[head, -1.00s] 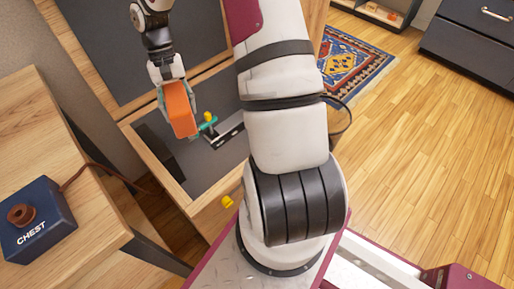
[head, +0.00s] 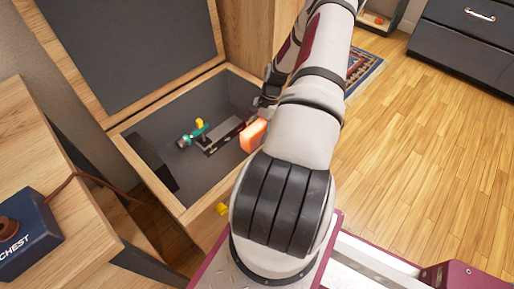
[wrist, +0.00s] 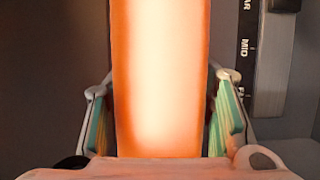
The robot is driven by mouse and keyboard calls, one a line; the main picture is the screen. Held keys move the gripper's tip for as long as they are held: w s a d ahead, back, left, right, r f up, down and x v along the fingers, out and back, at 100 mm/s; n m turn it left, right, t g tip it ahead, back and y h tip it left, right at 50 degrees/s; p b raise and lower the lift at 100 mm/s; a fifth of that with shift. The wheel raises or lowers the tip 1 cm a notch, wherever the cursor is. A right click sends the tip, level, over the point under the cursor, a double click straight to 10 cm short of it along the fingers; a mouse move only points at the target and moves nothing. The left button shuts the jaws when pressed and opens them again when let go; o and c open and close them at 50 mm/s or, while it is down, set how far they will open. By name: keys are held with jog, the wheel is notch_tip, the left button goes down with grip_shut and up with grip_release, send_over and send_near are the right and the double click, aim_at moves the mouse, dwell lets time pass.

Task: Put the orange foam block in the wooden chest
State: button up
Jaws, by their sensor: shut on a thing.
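The orange foam block (head: 253,135) is over the right part of the wooden chest's opening in the head view. I cannot tell how deep it sits. It stands upright and brightly lit in the wrist view (wrist: 160,75). My gripper (wrist: 160,105) is shut on it, with a green-padded finger on each side. In the head view my arm hides much of the gripper. The wooden chest (head: 150,180) is open, its grey-lined lid (head: 130,45) leaning back. Its dark grey inside shows.
Inside the chest are a teal thing (head: 190,136), a yellow piece (head: 200,124) and a dark strip, lettered "MID" in the wrist view (wrist: 246,60). A blue "CHEST" box (head: 25,235) sits on the wooden table (head: 75,225) at left. Open floor (head: 430,170) lies right.

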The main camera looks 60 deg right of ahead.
jog(key=shift+f+b, duration=1)
jog(key=shift+f, duration=2.15)
jog(key=shift+f, duration=0.15)
jog(key=o, duration=1.1)
jog(key=shift+o, duration=0.2)
